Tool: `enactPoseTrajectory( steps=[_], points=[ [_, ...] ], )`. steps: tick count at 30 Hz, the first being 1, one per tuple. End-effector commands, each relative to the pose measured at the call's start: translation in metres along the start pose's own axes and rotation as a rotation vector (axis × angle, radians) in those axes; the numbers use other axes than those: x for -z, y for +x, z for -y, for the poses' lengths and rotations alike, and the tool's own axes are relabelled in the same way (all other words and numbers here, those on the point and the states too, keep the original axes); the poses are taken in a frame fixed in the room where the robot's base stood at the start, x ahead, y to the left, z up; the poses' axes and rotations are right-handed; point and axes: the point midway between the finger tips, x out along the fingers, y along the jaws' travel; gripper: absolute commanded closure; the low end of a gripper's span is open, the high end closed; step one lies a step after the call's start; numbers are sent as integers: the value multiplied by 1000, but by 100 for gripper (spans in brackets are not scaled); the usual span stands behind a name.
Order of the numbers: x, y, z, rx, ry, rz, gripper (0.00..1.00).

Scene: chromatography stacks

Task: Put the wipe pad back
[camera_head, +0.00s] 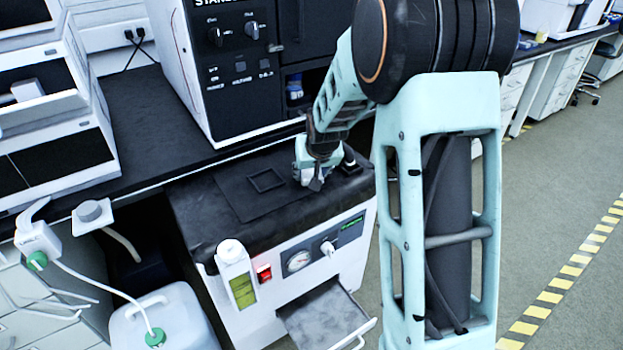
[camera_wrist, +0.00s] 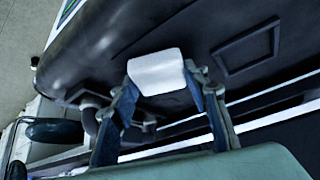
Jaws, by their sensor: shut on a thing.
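The wipe pad (camera_wrist: 157,72) is a small white block between my fingertips in the wrist view. My gripper (camera_wrist: 163,84) is shut on it, with one finger on each side. In the head view my gripper (camera_head: 313,174) points down over the right part of the dark top of the white cabinet unit (camera_head: 210,211). The pad is small and mostly hidden there. A raised square outline (camera_head: 267,180) on that top lies left of my gripper, and it also shows right of the pad in the wrist view (camera_wrist: 246,48). I cannot tell whether the pad touches the top.
A tall black-fronted instrument (camera_head: 240,80) stands behind the unit. A white bottle (camera_head: 235,272) is at the unit's front left, and an open drawer (camera_head: 326,318) sticks out below. A small dark fitting (camera_head: 350,164) is right of my gripper. The top around the square outline is clear.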

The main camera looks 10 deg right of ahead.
Motion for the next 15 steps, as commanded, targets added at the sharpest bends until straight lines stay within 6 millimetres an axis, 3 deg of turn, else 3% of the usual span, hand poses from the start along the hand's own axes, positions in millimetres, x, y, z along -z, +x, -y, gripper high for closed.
enactPoseTrajectory(
  steps=[13,14,15],
  points=[
    [-6,9,0,0,0,-1,88],
    [-6,9,0,0,0,-1,57],
    [-5,8,0,0,0,-1,52]
  ],
)
